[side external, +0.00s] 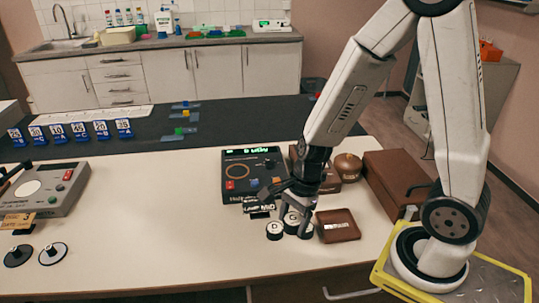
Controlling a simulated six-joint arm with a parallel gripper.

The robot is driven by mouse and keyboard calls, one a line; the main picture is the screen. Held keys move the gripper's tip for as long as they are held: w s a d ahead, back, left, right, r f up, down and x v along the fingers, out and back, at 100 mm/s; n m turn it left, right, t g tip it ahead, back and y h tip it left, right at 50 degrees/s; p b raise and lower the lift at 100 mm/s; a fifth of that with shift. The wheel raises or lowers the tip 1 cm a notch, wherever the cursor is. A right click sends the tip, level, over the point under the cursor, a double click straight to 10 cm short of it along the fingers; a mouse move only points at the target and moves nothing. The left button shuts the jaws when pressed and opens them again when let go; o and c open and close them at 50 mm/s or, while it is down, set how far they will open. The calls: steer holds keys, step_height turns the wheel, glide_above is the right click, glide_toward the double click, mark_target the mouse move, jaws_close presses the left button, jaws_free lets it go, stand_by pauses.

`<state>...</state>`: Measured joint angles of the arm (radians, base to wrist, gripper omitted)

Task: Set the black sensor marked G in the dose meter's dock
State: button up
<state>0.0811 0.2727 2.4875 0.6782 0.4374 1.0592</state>
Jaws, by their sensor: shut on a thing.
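The dose meter (234,190) is a dark box with a lit green display, an orange ring and coloured buttons, on the white table left of my gripper. Several small black sensors with white labelled tops stand in front of it, one at the left (274,230) and one at the right (305,231). My gripper (293,209) points down over this cluster. It is shut on a black sensor (292,220) at the middle of the cluster, largely hidden by the fingers. The letters are too small to read, and I cannot tell if that sensor is clear of the table.
A brown tray (338,233) is just right of the sensors. A brown case (397,178) and a round brown object (347,166) stand behind it. The table's middle left is clear.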

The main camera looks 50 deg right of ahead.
stand_by(0.5)
steer(key=w+d+r+m+t, duration=0.1)
steer(key=w+d+m, duration=0.3)
steer(key=w, duration=0.5)
steer(key=w+d+r+m+t+h, duration=0.1)
steer(key=w+d+r+m, duration=0.3)
steer(key=w+d, duration=0.4)
steer(key=shift+w+d+r+m, duration=0.15)
steer(key=shift+w+d+m, duration=0.25)
steer(key=shift+m, duration=0.4)
steer(key=shift+w, duration=0.1)
steer(key=w+f, duration=0.3)
steer(key=w, duration=0.1)
steer(key=w+d+f, duration=0.1)
steer(key=w+f, duration=0.1)
steer(key=w, duration=0.2)
steer(key=w+d+f, duration=0.1)
steer(key=w+f, duration=0.2)
steer(key=w, duration=0.1)
steer(key=shift+w+f, duration=0.1)
steer(key=shift+f, duration=0.2)
steer(key=shift+w+d+f, duration=0.15)
steer(key=shift+w+f, duration=0.25)
